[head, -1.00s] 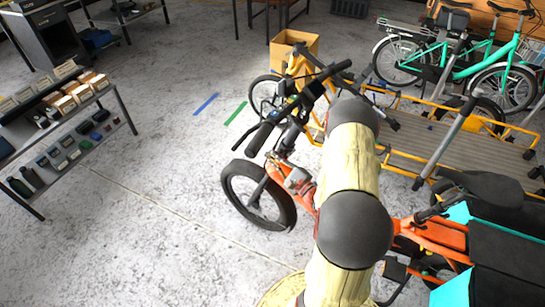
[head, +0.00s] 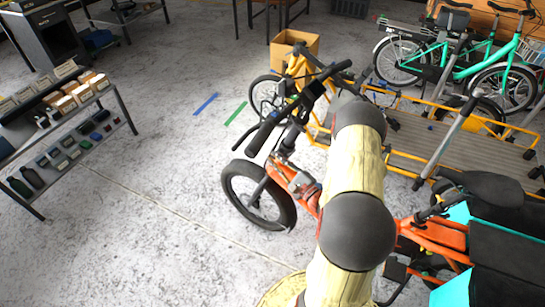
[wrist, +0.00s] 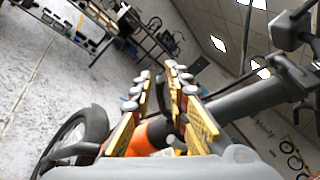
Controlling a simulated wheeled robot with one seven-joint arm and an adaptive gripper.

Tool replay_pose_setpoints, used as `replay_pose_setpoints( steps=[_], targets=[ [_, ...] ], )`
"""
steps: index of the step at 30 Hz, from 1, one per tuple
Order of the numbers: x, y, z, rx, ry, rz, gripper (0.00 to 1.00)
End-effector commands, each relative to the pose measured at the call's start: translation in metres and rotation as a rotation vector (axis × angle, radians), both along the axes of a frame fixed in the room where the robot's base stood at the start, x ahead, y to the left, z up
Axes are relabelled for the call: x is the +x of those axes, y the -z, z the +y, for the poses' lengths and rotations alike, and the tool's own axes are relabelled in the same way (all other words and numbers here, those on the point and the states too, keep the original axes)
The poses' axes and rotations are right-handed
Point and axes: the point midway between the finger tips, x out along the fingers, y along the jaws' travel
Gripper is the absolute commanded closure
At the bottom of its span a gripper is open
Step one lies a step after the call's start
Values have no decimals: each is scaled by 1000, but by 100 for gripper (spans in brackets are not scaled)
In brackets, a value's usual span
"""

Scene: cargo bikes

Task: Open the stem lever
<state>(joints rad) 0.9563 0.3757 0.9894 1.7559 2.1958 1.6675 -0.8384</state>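The orange cargo bike (head: 295,180) stands in the middle of the head view, with its black handlebar (head: 275,122) above the front wheel. The wrist view shows a thick dark tube (wrist: 255,98) of the bike close by on the right, and orange frame (wrist: 150,137) beyond the fingers. My gripper (wrist: 160,78) points toward this front part of the bike. Its yellow-padded fingers are apart, with a gap between them. A dark part shows in the gap; I cannot tell whether it is the stem lever. In the head view my arm hides the gripper.
The front wheel (wrist: 85,135) is at lower left in the wrist view. A yellow cargo bike (head: 430,150) and teal bikes (head: 490,65) crowd the right. A shelf (head: 75,135) stands left. The floor (head: 140,220) between is clear.

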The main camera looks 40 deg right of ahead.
Motion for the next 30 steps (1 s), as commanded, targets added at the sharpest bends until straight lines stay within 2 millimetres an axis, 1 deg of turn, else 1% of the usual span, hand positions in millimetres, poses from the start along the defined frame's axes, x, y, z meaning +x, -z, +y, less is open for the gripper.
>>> replay_pose_setpoints(
  steps=[1,3,9,12,15,21,29,30],
  targets=[
    [-11,1,-2,3,6,0,84],
    [-25,3,-2,1,7,1,84],
    [-64,7,-2,1,6,0,84],
    [-79,9,-1,2,6,0,84],
    [-89,10,0,0,4,0,84],
    [-98,11,0,0,2,-1,84],
    [-99,11,1,0,1,0,84],
    [-99,11,1,-2,0,0,86]
  ],
)
